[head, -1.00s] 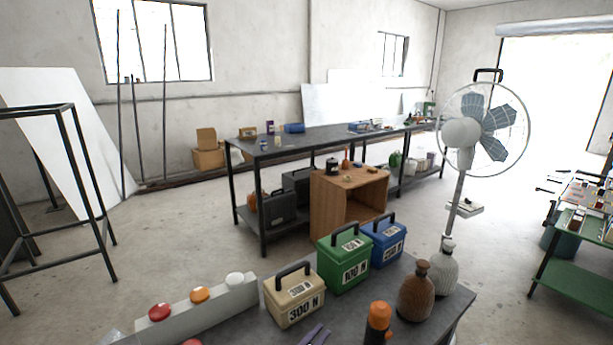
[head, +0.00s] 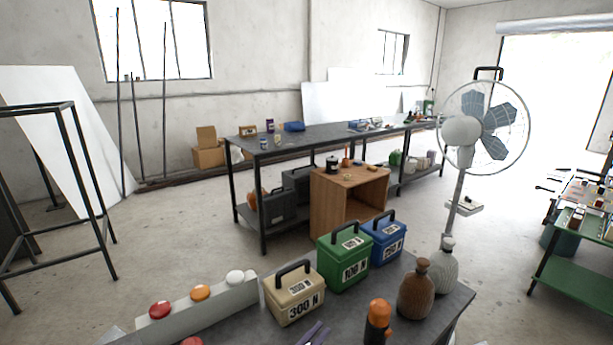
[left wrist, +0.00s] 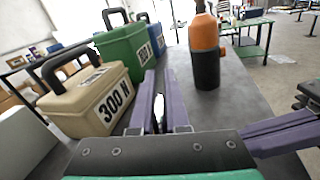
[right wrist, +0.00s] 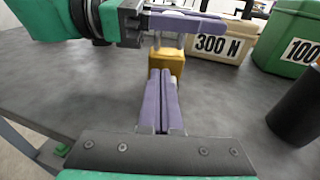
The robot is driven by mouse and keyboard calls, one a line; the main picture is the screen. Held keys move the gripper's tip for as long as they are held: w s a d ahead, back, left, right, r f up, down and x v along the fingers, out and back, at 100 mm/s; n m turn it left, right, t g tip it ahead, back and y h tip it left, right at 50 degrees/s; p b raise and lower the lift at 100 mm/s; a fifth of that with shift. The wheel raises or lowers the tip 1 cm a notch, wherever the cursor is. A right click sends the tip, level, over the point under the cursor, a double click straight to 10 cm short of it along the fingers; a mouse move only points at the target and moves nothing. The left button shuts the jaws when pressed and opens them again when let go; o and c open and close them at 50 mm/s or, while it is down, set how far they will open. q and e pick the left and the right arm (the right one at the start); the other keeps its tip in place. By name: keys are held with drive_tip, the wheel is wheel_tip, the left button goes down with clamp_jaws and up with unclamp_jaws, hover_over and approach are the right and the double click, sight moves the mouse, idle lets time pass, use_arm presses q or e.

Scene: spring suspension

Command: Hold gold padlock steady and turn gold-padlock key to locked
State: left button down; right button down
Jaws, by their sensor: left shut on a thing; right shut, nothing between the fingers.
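The gold padlock (right wrist: 172,66) shows in the right wrist view as a small gold block beyond my right fingertips, partly covered by both grippers. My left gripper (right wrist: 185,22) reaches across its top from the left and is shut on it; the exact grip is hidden. In the head view only the purple fingers of my left gripper (head: 315,334) show at the bottom edge. My right gripper (right wrist: 160,80) is shut and empty, its tips close in front of the padlock; whether they touch it is unclear. It also enters the left wrist view (left wrist: 258,138) from the right. I cannot make out the key.
On the dark table stand a beige 300 N box (head: 293,297), a green box (head: 344,262), a blue box (head: 383,243), an orange-topped bottle (head: 378,322) and a brown bottle (head: 416,291). A strip with coloured buttons (head: 205,305) lies left.

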drive_tip(key=v, duration=0.3)
drive_tip(key=f+v, duration=0.1)
drive_tip(key=v, duration=0.2)
drive_tip(key=shift+f, duration=0.15)
drive_tip(key=shift+w+d, duration=0.15)
drive_tip(key=shift+d, duration=0.05)
drive_tip(key=shift+w+d, duration=0.5)
drive_tip(key=shift+d, duration=0.4)
drive_tip(key=w+a, duration=0.2)
drive_tip(key=w+a+r, duration=0.1)
drive_tip(key=w+a, duration=0.1)
drive_tip(key=a, duration=0.1)
drive_tip(key=shift+w+a+r, duration=0.1)
drive_tip(key=shift+w+a, duration=0.05)
drive_tip(key=shift+a+f, duration=0.2)
drive_tip(key=shift+f, duration=0.35)
drive_tip(key=shift+s+a, duration=0.1)
drive_tip(key=shift+s, duration=0.25)
